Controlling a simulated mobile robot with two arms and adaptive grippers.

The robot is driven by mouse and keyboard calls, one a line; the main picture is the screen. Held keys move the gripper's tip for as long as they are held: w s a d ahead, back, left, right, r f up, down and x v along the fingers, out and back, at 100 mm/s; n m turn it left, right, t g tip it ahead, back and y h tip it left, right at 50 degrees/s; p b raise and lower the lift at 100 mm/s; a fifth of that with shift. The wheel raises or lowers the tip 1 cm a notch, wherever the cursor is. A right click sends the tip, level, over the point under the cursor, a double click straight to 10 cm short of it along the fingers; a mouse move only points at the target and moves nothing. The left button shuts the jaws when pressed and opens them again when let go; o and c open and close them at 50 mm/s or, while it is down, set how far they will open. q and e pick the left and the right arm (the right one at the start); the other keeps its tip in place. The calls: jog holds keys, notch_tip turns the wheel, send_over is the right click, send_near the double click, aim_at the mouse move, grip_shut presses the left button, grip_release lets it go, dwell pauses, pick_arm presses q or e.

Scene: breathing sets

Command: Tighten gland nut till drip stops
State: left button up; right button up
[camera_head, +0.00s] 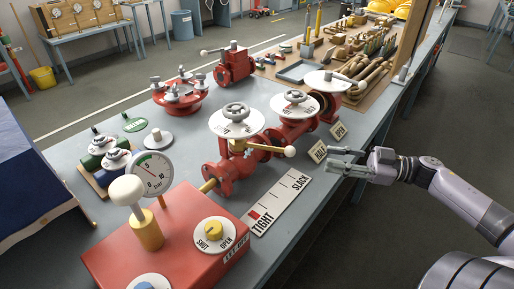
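A red valve assembly (222,177) stands on the grey bench, with a white dial disc and grey handwheel (236,112) on top. A brass-coloured gland nut (238,146) shows below the disc. A lever with a cream knob (289,151) sticks out from it to the right. A white scale plate (282,204) marked TIGHT and SLACK lies in front, with a red mark at the TIGHT end. No drip can be made out. My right gripper (332,160) is open and empty, right of the knob and apart from it, near the bench edge. My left gripper is out of view.
A red box (183,240) with a pressure gauge (152,173) and a SHUT/OPEN knob (214,231) stands at the front. A second disc-topped valve (295,104) and two small label signs (318,151) are close to my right gripper. Tools crowd the far bench.

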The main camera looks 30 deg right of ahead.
aim_at(270, 147)
jog(key=x, duration=0.5)
jog(key=p+x, duration=0.1)
jog(key=x, duration=0.4)
jog(key=p+x, duration=0.1)
jog(key=x, duration=0.5)
jog(key=shift+s+a+r, duration=0.15)
jog(key=shift+s+r, duration=0.05)
jog(key=shift+r, duration=0.15)
jog(key=shift+w+a, duration=0.25)
jog(key=shift+a, duration=0.1)
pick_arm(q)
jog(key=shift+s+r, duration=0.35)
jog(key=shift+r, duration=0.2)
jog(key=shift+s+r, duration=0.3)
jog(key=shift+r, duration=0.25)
pick_arm(e)
jog(key=shift+f, duration=0.1)
jog(key=shift+c, duration=0.5)
grip_shut()
